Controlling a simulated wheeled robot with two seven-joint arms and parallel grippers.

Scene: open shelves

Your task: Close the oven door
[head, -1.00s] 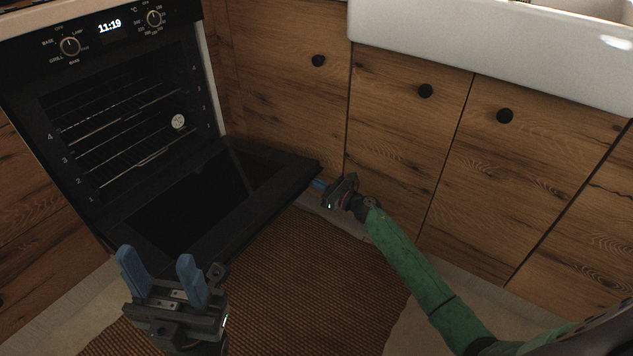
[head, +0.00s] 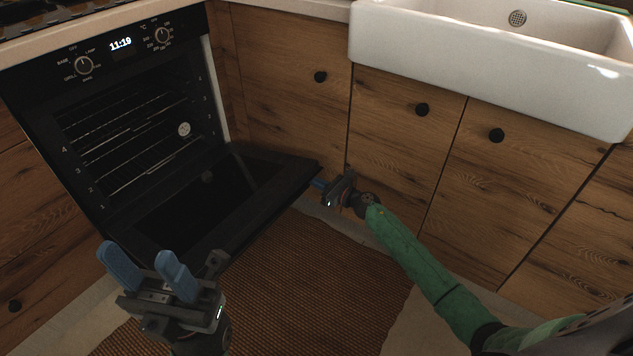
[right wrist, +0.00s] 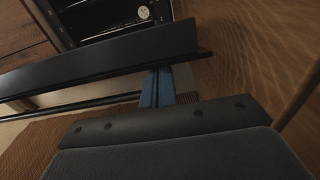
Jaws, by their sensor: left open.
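The black oven (head: 130,120) stands at the left in the head view. Its door (head: 240,205) is swung down open, showing the racks inside. In the right wrist view the door is a long dark bar (right wrist: 105,62) across the picture. My right gripper (head: 320,184) is at the door's right outer corner, its blue fingers at or just under the edge. In the right wrist view its fingers (right wrist: 157,88) are together, their tips against or partly behind the door edge; contact is unclear. My left gripper (head: 137,252) is open and empty, near the door's left front side in the picture.
Wooden cabinet fronts with black knobs (head: 422,110) run along the right of the oven. A white sink (head: 490,70) is above them. A brown woven mat (head: 310,285) covers the floor in front of the door.

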